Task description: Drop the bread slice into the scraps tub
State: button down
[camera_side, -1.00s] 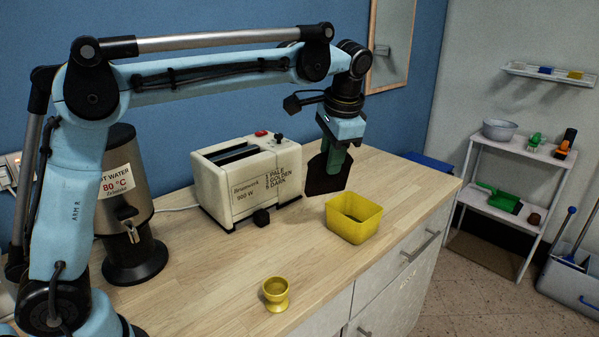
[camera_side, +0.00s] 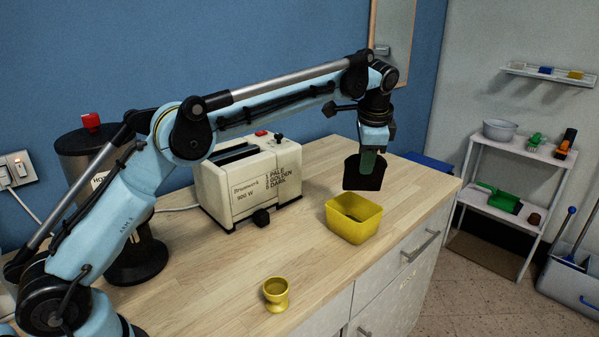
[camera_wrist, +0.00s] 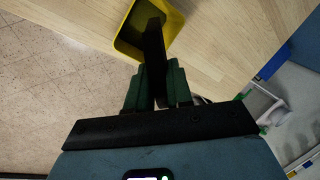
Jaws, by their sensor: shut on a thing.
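The bread slice (camera_side: 364,178) is very dark, nearly black, and hangs upright from my gripper (camera_side: 368,160). My gripper's green fingers are shut on its upper part. The yellow scraps tub (camera_side: 354,226) stands on the worktop, just below the slice and slightly left of it in the side view. The slice looks clear above the tub's rim. In the wrist view, the slice (camera_wrist: 155,52) shows edge-on between the fingers (camera_wrist: 158,85) and overlaps the opening of the tub (camera_wrist: 127,42). Something dark lies inside the tub, too unclear to name.
A cream toaster (camera_side: 248,182) stands behind and left of the tub. A yellow egg cup (camera_side: 276,293) stands near the worktop's front edge. A steel water urn (camera_side: 97,150) is partly behind my arm. The wooden worktop (camera_side: 220,270) is clear between them.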

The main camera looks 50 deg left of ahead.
jog(key=shift+f, duration=1.85)
jog(key=c, duration=0.9)
grip_release()
jog(key=shift+c, duration=0.2)
jog(key=v, duration=1.2)
jog(key=shift+r, duration=0.1)
